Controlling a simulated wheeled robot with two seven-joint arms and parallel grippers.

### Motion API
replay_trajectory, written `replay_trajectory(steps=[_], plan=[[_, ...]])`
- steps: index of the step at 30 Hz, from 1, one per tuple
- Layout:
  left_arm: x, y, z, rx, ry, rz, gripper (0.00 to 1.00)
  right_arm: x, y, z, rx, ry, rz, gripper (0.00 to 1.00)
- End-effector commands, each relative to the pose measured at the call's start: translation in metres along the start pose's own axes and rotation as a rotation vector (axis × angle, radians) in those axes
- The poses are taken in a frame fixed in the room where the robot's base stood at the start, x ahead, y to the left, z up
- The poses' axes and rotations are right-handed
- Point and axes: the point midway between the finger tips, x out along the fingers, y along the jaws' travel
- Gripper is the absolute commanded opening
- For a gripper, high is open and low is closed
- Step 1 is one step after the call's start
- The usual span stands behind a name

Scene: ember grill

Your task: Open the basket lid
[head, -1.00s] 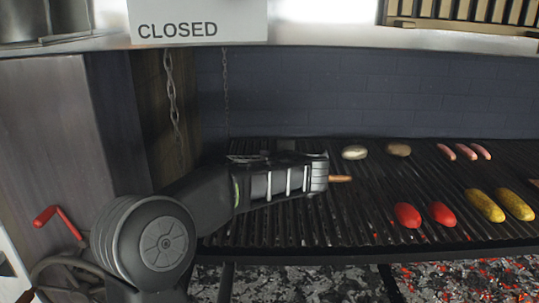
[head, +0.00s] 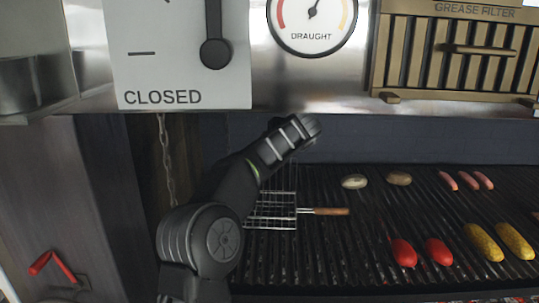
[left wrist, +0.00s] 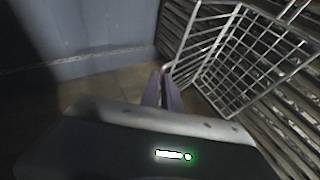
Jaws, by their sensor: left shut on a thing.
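The wire grill basket (head: 270,223) lies on the left part of the grill, its wooden handle (head: 331,211) pointing right. Behind it, wires of the lid (head: 288,178) appear raised at an angle, partly covered by my left arm. In the left wrist view, my left gripper (left wrist: 162,74) has its fingers close together at the corner of a wire frame, the basket lid (left wrist: 235,62). It is shut on that edge; the exact contact is small and blurred. In the head view the fingers are hidden behind my wrist. My right gripper is not in view.
The grill grate (head: 340,255) carries two red peppers (head: 404,253), two yellow corn cobs (head: 484,242), sausages (head: 465,180) and two mushrooms (head: 354,181) to the right. A steel hood with a draught gauge (head: 312,20) hangs above. A chain (head: 166,160) hangs at left.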

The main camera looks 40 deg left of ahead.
Motion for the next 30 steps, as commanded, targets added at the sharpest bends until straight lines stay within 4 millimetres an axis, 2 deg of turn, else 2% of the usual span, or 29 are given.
replay_trajectory(steps=[9, 25, 26, 30], plan=[[0.0096, 0.011, -0.0052, 0.028, 0.001, -0.07, 0.0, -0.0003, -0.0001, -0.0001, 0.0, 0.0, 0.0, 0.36], [0.011, 0.0129, -0.0062, 0.036, 0.001, -0.086, 0.0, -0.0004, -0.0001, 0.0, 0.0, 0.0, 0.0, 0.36], [0.011, 0.0129, -0.0063, 0.036, 0.001, -0.085, 0.07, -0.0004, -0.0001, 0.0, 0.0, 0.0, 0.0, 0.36], [0.0111, 0.0127, -0.0062, 0.036, 0.001, -0.086, 0.18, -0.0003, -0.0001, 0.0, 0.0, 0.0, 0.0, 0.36]])
